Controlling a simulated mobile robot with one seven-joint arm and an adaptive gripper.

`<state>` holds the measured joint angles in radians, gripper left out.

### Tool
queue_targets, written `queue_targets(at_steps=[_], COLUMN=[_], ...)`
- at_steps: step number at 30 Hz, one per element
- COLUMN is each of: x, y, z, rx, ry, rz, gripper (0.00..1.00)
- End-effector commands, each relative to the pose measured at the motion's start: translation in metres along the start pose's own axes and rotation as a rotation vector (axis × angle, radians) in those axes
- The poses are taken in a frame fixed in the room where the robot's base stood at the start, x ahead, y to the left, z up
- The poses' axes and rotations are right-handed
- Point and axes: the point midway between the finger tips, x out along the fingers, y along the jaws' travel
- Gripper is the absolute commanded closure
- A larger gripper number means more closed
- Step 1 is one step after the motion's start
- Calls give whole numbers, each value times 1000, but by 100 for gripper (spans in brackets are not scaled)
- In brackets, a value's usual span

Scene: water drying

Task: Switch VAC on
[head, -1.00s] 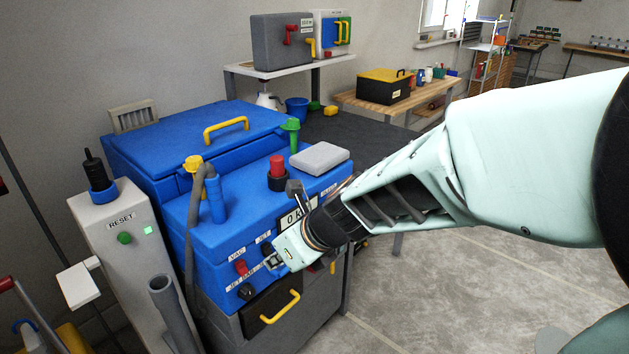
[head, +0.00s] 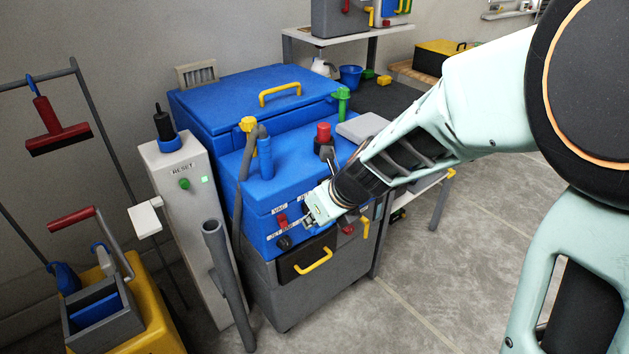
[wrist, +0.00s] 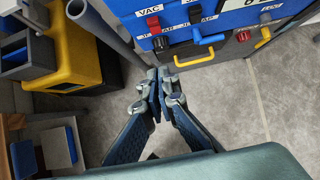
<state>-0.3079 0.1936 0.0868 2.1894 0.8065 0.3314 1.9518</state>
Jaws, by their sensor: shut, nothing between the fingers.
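The blue machine (head: 262,235) carries a front panel with a VAC label (wrist: 148,11) and a red switch (head: 282,220) under it. In the wrist view the red switch (wrist: 154,25) is at the top, left of a black switch (wrist: 195,13) by the JET label. A black knob (head: 284,243) sits below the red switch. My gripper (head: 307,222) is shut and empty, in front of the panel just right of the red switch. In the wrist view its fingertips (wrist: 162,82) show below the switches, apart from them. I cannot tell the switch's position.
A dark drawer with a yellow handle (head: 314,261) is below the panel. A grey hose tube (head: 226,285) and a white RESET post (head: 190,225) stand left. A yellow cleaning cart (head: 150,325) is at lower left. The floor to the right is open.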

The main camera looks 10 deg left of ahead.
Motion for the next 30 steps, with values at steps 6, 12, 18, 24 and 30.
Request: queue_targets(at_steps=[6, 12, 18, 24, 30], x=[2, 3, 24, 66, 107], y=[0, 0, 0, 0, 0], z=[1, 1, -1, -3, -2], rx=[0, 0, 0, 1, 0], ry=[2, 3, 4, 5, 5], rz=[0, 0, 0, 2, 1], gripper=[100, 100, 100, 100, 100])
